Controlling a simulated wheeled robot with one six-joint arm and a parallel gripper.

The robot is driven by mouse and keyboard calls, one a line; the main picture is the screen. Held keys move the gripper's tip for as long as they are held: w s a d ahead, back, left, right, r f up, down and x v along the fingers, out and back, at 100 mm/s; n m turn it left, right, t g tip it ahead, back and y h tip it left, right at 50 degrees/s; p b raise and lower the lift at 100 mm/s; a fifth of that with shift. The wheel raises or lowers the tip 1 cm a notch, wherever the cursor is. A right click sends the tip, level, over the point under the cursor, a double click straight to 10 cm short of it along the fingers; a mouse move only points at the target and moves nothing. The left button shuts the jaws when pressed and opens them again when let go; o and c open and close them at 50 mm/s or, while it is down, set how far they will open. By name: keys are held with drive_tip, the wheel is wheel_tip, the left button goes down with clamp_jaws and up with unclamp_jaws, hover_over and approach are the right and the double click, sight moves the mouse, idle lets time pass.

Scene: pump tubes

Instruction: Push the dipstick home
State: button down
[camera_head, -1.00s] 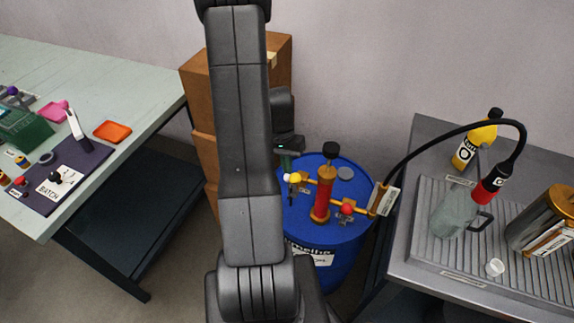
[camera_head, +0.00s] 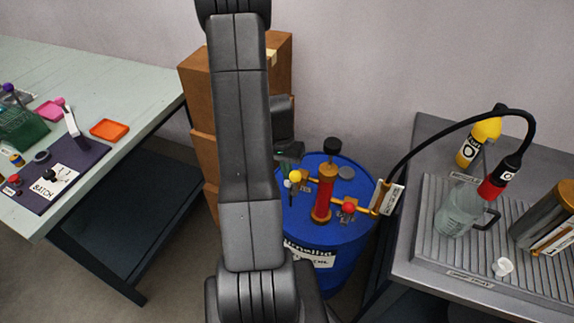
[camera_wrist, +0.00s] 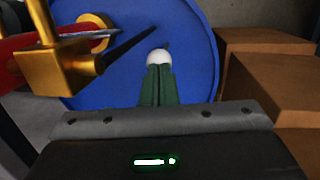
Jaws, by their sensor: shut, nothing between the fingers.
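A white ball-shaped knob (camera_wrist: 158,57), which looks like the dipstick's top, stands over the blue drum lid in the wrist view. In the head view, a small white spot (camera_head: 287,184) beside the yellow ball appears to be the same knob. My gripper (camera_wrist: 157,68) has its green fingers shut together with nothing between them. Its tips are right at the near side of the knob; I cannot tell whether they touch. The dipstick's shaft is hidden. The blue drum (camera_head: 345,238) stands behind my arm, which covers part of it.
On the drum, a red and gold pump (camera_head: 322,200) carries a yellow ball (camera_head: 295,176) and a red ball (camera_head: 349,207). A black hose (camera_head: 432,133) arcs to the right bench. Brown boxes (camera_head: 277,62) stand close behind my arm. A gold valve block (camera_wrist: 72,62) is left of my fingers.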

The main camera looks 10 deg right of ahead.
drive_tip(key=shift+s+f, duration=0.2)
drive_tip(key=shift+f, duration=0.05)
wheel_tip(320, 180, up, 14)
drive_tip(key=w+a+p, duration=0.1)
drive_tip(key=w+p, duration=0.2)
drive_tip(key=shift+r, duration=0.15)
drive_tip(key=f, duration=0.4)
drive_tip(key=s+f+b, duration=0.1)
drive_tip(key=f, duration=0.3)
drive_tip(key=s+f, duration=0.1)
drive_tip(key=f, duration=0.3)
drive_tip(key=shift+d+f+b, duration=0.15)
drive_tip(key=shift+d+b, duration=0.2)
drive_tip(key=shift+b, duration=0.05)
drive_tip(key=shift+s+d+f+b, duration=0.1)
drive_tip(key=shift+s+f+b, duration=0.1)
drive_tip(key=shift+f, duration=0.15)
drive_tip(key=shift+s+f+b, duration=0.1)
drive_tip(key=shift+f+b, duration=0.1)
drive_tip(key=shift+f, duration=0.1)
drive_tip(key=shift+r, duration=0.2)
